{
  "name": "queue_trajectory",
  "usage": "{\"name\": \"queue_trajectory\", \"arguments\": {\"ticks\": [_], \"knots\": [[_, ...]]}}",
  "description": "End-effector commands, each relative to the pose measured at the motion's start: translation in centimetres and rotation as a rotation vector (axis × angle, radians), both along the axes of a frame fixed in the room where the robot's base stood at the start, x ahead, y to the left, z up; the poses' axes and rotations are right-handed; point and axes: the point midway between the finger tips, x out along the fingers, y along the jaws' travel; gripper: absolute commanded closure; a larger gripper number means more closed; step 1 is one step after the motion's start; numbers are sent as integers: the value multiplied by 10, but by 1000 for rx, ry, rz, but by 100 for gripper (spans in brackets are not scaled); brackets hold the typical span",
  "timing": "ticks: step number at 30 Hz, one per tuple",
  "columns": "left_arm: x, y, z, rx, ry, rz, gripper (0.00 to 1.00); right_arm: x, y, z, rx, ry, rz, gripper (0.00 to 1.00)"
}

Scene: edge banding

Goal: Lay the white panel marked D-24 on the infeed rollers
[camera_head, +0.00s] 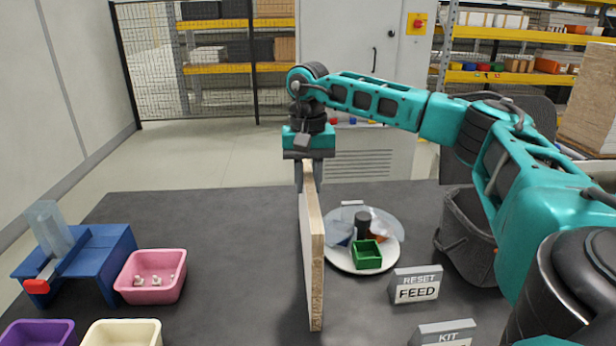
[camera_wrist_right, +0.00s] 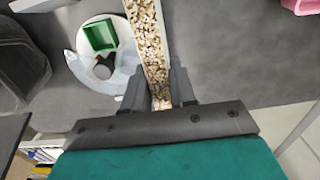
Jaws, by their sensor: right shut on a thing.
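My right gripper (camera_head: 309,176) is shut on a panel (camera_head: 313,262), gripping its far upper end. The panel stands upright, nearly edge-on to the head camera, with a speckled chipboard edge showing. I cannot see a D-24 mark, and its broad faces are barely visible. I cannot tell whether its lower edge touches the dark table (camera_head: 215,230). In the right wrist view the chipboard edge (camera_wrist_right: 147,40) runs up from between the fingers (camera_wrist_right: 160,88). No infeed rollers can be made out. My left gripper is not in view.
Right of the panel is a round plate (camera_head: 343,262) holding a green tray (camera_head: 367,254). FEED (camera_head: 415,286) and KIT (camera_head: 445,333) signs stand nearer. A dark bin (camera_head: 467,240) is at right. A blue fixture (camera_head: 90,262) and pink bin (camera_head: 152,277) stand left; the table between is clear.

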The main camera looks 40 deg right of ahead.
Motion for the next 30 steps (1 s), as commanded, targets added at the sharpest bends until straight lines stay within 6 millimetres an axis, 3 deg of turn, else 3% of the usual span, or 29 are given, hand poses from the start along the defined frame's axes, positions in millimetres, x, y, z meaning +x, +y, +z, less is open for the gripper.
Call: {"name": "queue_trajectory", "arguments": {"ticks": [2, 3, 10, 20, 30], "knots": [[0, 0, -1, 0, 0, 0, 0, 1, 0, 0, 2, -6, 0, 100], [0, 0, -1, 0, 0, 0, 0, 0, 0, -2, 0, 0, 0, 70], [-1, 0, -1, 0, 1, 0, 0, 0, 0, -2, 0, 0, 1, 49], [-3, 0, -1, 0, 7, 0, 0, 1, 0, 5, 0, -1, 1, 49], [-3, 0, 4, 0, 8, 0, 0, 1, 1, 72, 0, -4, 2, 49]]}}
